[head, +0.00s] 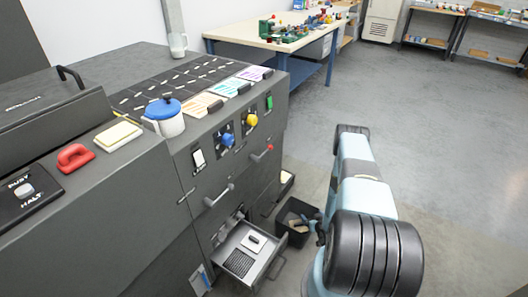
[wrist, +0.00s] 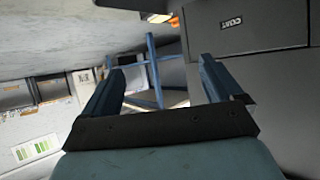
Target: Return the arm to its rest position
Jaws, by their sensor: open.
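My arm (head: 362,190) is raised at the right of the head view, over bare floor and to the right of the grey machine. A thick black-ringed joint is nearest the camera. I cannot make out the fingers of my gripper clearly in the head view. In the wrist view my gripper (wrist: 160,75) has its two blue fingers wide apart, with nothing held between them. A blue table frame shows beyond the fingers, and a grey panel is on the right.
The grey machine (head: 150,214) fills the left. Its lower drawer (head: 266,276) stands open, holding a white item. A dark bin (head: 283,219) is on the floor beside it. A blue-lidded white pot (head: 164,120) stands on top. A workbench (head: 250,30) is behind; floor at right is clear.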

